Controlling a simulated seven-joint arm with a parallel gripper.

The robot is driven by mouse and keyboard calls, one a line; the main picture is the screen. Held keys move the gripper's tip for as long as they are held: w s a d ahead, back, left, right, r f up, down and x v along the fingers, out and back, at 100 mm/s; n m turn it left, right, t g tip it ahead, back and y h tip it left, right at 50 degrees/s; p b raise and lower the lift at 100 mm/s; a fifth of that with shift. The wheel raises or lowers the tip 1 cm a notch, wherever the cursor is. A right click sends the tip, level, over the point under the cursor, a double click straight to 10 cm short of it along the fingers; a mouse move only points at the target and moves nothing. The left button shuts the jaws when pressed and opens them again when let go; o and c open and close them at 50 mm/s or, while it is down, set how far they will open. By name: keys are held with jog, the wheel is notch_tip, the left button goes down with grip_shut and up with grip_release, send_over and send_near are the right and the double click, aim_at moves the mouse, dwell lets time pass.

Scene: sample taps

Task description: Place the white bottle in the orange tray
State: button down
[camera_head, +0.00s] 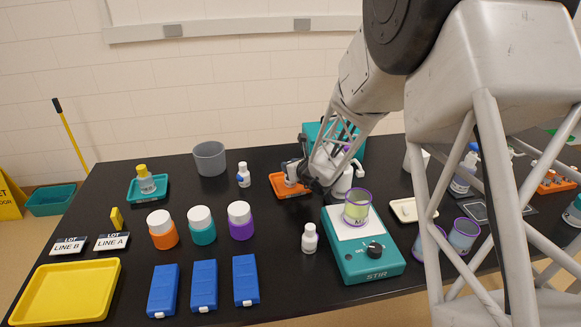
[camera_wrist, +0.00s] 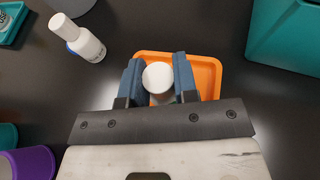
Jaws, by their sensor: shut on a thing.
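My gripper (camera_head: 294,170) is shut on a white bottle (camera_head: 290,178), and the fingers also show in the wrist view (camera_wrist: 158,79). From above, the bottle's round white cap (camera_wrist: 158,76) sits between the two blue fingers. The bottle is over or in the orange tray (camera_head: 278,186); I cannot tell whether its base touches the floor of the tray. The tray's orange rim shows around the fingers in the wrist view (camera_wrist: 210,72). The fingers hide the bottle's sides, and it looks upright.
A white-and-blue bottle (camera_head: 243,176) stands left of the tray, with a grey tub (camera_head: 210,158) behind it. Another small white bottle (camera_head: 309,239) stands in front, beside the teal stirrer (camera_head: 365,264). A teal box (camera_head: 318,131) is behind the tray.

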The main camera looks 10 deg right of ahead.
jog(key=shift+f, duration=0.15)
jog(key=c, duration=0.9)
grip_release()
jog(key=shift+r, duration=0.2)
jog(key=shift+v, duration=0.85)
jog(key=shift+s+d+r, duration=0.1)
jog(key=shift+s+r, duration=0.05)
jog(key=shift+r, duration=1.1)
jog(key=shift+s+d+r, duration=0.1)
jog(key=shift+s+r, duration=0.1)
jog(key=shift+r, duration=1.05)
jog(key=shift+s+r, duration=0.15)
jog(key=shift+r, duration=1.1)
